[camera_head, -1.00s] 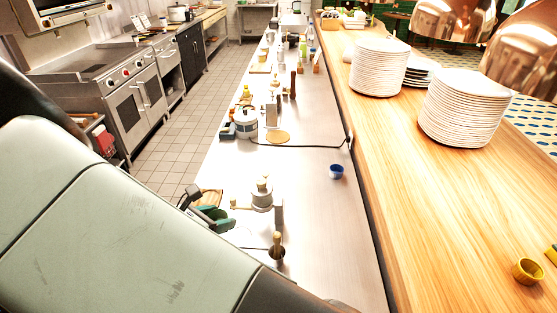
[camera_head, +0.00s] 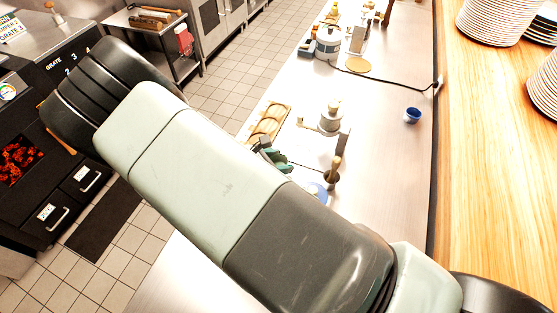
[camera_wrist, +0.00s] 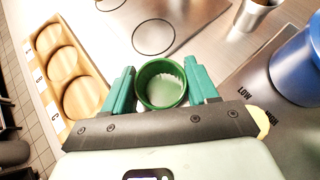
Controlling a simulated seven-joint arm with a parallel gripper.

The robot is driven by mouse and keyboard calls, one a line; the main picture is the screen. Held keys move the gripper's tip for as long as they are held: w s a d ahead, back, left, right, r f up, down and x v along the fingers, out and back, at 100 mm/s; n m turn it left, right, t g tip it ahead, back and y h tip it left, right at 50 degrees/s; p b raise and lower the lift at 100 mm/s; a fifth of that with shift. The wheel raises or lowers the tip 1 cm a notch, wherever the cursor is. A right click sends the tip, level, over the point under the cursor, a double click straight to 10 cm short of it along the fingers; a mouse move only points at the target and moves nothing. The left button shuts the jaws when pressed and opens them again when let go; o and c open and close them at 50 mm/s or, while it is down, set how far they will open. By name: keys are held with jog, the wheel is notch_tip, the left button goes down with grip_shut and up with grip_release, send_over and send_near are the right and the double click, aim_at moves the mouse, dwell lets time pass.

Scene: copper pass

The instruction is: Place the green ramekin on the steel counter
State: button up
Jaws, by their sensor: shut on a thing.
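The green ramekin (camera_wrist: 161,90) is upright between the two green fingers of my gripper (camera_wrist: 161,78) in the wrist view. The fingers are shut on its sides, and its open mouth shows a pale inside. Below and around it is the steel counter (camera_wrist: 200,45); I cannot tell how far the ramekin is above it. In the head view the steel counter (camera_head: 385,160) runs away from me. There my gripper (camera_head: 272,157) shows as small green parts behind my arm, and I cannot make out the ramekin.
A wooden tray with three round recesses (camera_wrist: 88,97) lies left of the ramekin. A blue object (camera_wrist: 297,68) and a steel cup (camera_wrist: 254,16) stand to the right. A small blue bowl (camera_head: 412,115) sits on the counter. Clear steel lies around that bowl.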

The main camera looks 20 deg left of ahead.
jog(key=shift+f, duration=0.15)
jog(key=o, duration=1.2)
jog(key=shift+c, duration=0.2)
jog(key=shift+s+a+r, duration=0.15)
jog(key=shift+s+r, duration=0.05)
jog(key=shift+r, duration=0.1)
jog(key=v, duration=1.1)
jog(key=shift+a+r, duration=0.15)
jog(key=shift+s, duration=0.1)
